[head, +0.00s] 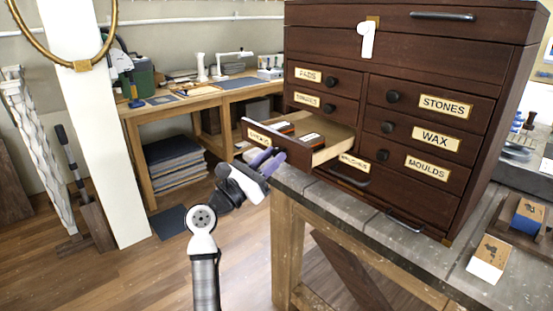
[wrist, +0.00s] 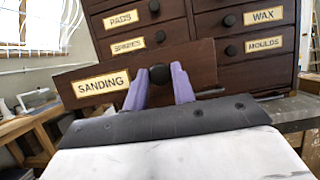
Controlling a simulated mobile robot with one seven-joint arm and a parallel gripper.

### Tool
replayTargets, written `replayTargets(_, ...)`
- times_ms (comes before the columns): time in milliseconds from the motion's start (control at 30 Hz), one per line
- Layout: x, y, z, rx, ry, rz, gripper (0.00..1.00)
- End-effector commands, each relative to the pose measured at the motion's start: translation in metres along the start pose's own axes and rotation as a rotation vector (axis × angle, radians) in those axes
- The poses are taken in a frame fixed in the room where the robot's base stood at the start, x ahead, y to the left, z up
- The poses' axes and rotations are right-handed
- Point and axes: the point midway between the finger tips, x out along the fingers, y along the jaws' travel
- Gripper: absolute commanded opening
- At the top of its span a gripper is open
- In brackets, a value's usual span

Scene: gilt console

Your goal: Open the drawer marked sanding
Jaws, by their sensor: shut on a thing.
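The drawer marked SANDING (head: 298,155) stands pulled out from the left side of the dark wooden chest (head: 330,52). Dark blocks with orange and white bands (head: 311,140) lie inside it. In the wrist view the drawer front (wrist: 204,62) fills the middle, with its brass-framed SANDING label (wrist: 101,86) to the left of a round dark knob (wrist: 160,73). My gripper (head: 264,160) is at the drawer front, its purple fingers on either side of the knob, shut on it; the fingers also show in the wrist view (wrist: 160,86).
Closed drawers marked STONES (head: 445,106), WAX (head: 436,139) and MOULDS (head: 427,167) are on the right. The grey bench top (head: 345,212) lies below the chest. A wooden desk (head: 170,104) stands behind to the left. Open floor (head: 150,265) lies left of my arm.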

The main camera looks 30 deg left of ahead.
Motion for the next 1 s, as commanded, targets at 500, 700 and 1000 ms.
replayTargets(500, 0.0, 0.0, 0.0, -0.001, 0.0, -0.001, 0.47)
replayTargets(700, 0.0, 0.0, 0.0, -0.001, 0.0, 0.0, 0.47)
replayTargets(1000, -0.04, 0.001, -0.004, 0.001, -0.002, 0.004, 0.47)
